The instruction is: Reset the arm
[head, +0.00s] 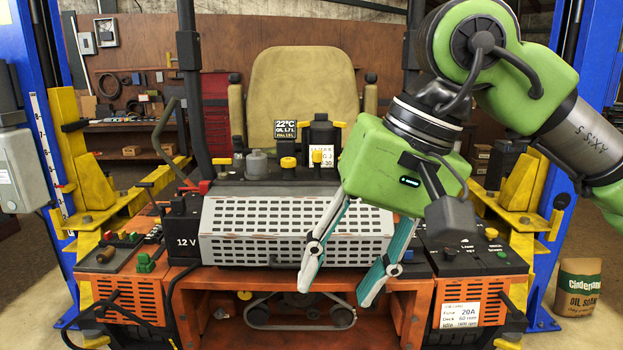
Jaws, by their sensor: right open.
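My right arm (500,60) is green and grey and comes in from the upper right. My right gripper (342,278) points down in front of the mower, with its two teal-and-white fingers spread apart and nothing between them. The fingers overlap the right part of the perforated grey cover (270,228) in the picture; I cannot tell whether they touch it. My left gripper is not in view. The orange mower (225,300) stands behind the gripper, with a tan seat (300,95) above it.
Blue lift posts (590,100) with yellow arms (517,195) flank the mower. A black 12 V battery box (184,235) sits left of the cover. A small display (286,130) stands by the seat. An oil soak bag (578,288) is on the floor at right.

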